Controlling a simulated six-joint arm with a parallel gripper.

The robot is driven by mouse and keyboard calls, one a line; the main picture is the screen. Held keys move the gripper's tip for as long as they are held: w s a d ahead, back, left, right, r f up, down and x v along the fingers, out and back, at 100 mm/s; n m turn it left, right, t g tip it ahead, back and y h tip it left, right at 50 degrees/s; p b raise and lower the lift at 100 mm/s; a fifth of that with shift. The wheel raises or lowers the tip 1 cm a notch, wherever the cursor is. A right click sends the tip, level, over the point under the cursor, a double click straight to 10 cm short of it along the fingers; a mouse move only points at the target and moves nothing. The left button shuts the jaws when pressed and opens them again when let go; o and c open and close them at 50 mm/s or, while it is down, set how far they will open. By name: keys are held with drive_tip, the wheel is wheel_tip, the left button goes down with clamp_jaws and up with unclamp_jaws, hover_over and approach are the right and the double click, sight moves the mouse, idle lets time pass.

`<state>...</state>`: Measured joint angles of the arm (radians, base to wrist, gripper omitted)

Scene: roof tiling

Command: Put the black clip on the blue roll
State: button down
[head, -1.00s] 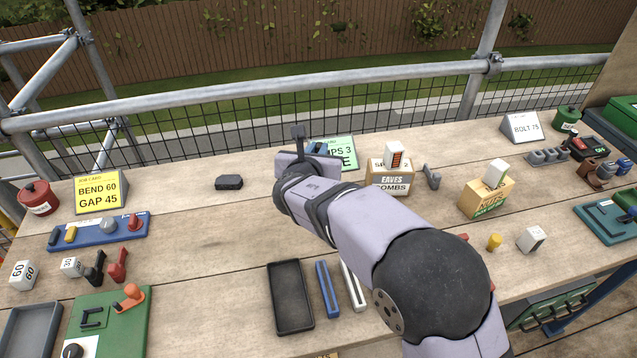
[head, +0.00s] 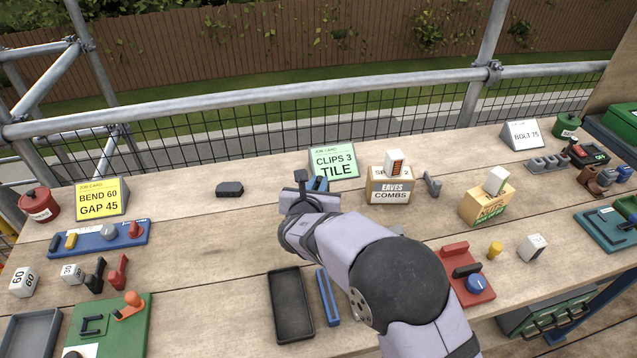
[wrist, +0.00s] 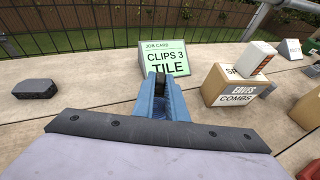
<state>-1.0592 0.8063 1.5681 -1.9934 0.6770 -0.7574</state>
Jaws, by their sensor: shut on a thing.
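My gripper (wrist: 161,92) has blue fingers, shut on a small black piece, which I take for the black clip (wrist: 160,80). Only a little of the piece shows between the fingertips. In the head view my gripper (head: 318,184) is in front of the green job card, and the held piece cannot be made out. A small blue roll (head: 624,174) appears beside brown ones at the far right bench edge. It is small, so I cannot be sure of it. My gripper is far to its left.
A green card (head: 333,161) and the Eaves Combs box (head: 389,187) stand behind and right of my gripper. A dark block (head: 229,189) lies left. A black tray (head: 290,305), a blue bar (head: 327,297) and a red base (head: 464,272) are nearer.

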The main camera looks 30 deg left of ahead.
drive_tip(key=shift+f, duration=0.2)
drive_tip(key=c, duration=1.8)
unclamp_jaws()
drive_tip(key=shift+o, duration=0.2)
drive_tip(key=shift+r, duration=0.15)
drive_tip(key=shift+r, duration=0.15)
drive_tip(key=shift+s, duration=0.3)
drive_tip(key=b+v, duration=0.2)
drive_tip(key=v, duration=0.9)
drive_tip(key=shift+d, duration=0.25)
drive_tip(key=shift+r, duration=0.1)
